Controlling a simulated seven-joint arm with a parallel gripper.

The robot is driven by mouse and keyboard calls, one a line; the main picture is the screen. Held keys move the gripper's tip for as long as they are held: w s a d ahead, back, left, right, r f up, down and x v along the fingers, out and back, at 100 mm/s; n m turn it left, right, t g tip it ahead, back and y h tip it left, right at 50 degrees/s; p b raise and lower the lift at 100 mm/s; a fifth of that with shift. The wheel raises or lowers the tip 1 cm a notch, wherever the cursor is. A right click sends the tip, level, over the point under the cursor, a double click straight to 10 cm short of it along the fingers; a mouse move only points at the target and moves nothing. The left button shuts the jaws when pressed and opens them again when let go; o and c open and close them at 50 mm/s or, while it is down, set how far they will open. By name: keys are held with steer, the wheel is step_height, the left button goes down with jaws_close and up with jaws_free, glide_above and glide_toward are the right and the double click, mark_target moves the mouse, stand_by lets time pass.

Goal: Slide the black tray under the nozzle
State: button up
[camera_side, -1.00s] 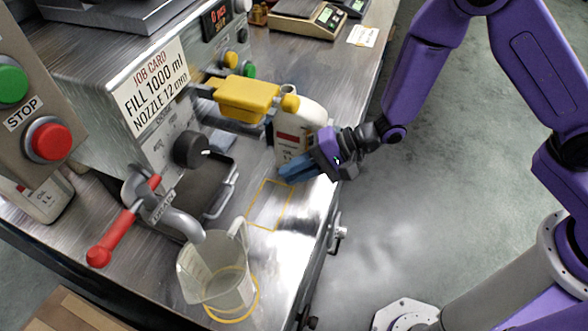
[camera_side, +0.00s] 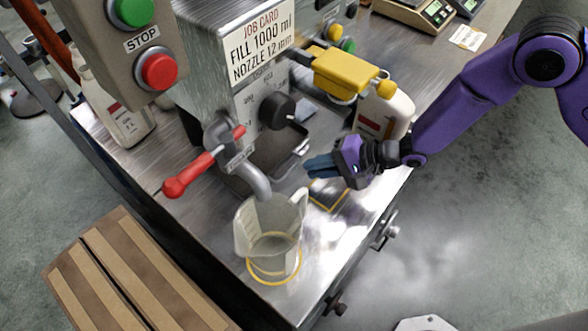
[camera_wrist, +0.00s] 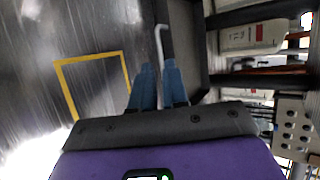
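The black tray (camera_side: 262,168) lies on the metal bench below the machine's black knob, with a bent metal handle (camera_side: 298,153) on its right side. In the wrist view, the tray (camera_wrist: 187,38) is ahead, its handle (camera_wrist: 161,40) close to the fingertips. My gripper (camera_side: 312,166) is low beside the handle, its blue fingers pointing left toward it. The grey curved nozzle (camera_side: 256,180) with a red lever hangs near a clear jug (camera_side: 270,238).
The jug stands at a yellow ring (camera_side: 274,276) near the bench front. A yellow square outline (camera_side: 326,205) lies below my gripper. A white bottle (camera_side: 385,112) stands behind it. A yellow block (camera_side: 345,70) juts from the machine. Bench drawers and a wooden pallet are lower down.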

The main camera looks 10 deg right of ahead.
mark_target(289, 172)
steer(key=shift+x, duration=3.15)
jaws_close()
steer(key=shift+s+d, duration=0.1)
steer(key=shift+s+d, duration=2.55)
steer(key=shift+d, duration=0.15)
steer(key=shift+s+d, duration=2.55)
steer(key=shift+d, duration=0.15)
steer(key=shift+o, duration=2.2)
jaws_free()
